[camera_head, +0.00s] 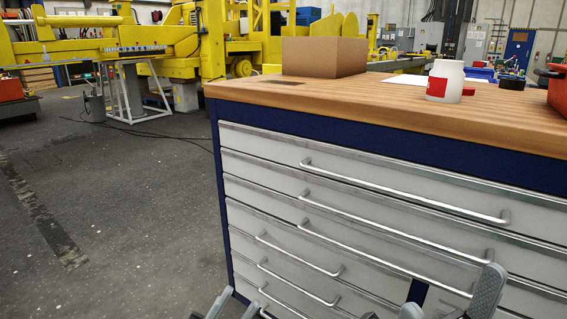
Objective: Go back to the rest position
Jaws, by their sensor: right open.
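My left gripper (236,306) shows only in part at the bottom edge, in front of the lower left drawers of the cabinet. Its grey tips are cut off by the frame, so I cannot tell how far apart they are. My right gripper (449,299) is at the bottom right, in front of the lower drawers. It is open, its grey fingers apart, and I see nothing between them. Most of both arms is out of view.
A drawer cabinet (270,166) with projecting handles and a wooden top (350,108) fills the right side. On top are a cardboard box (324,57), a white bottle (445,81) and a red container (557,88). Grey floor (120,220) at left is mostly clear; yellow machinery (120,45) stands behind.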

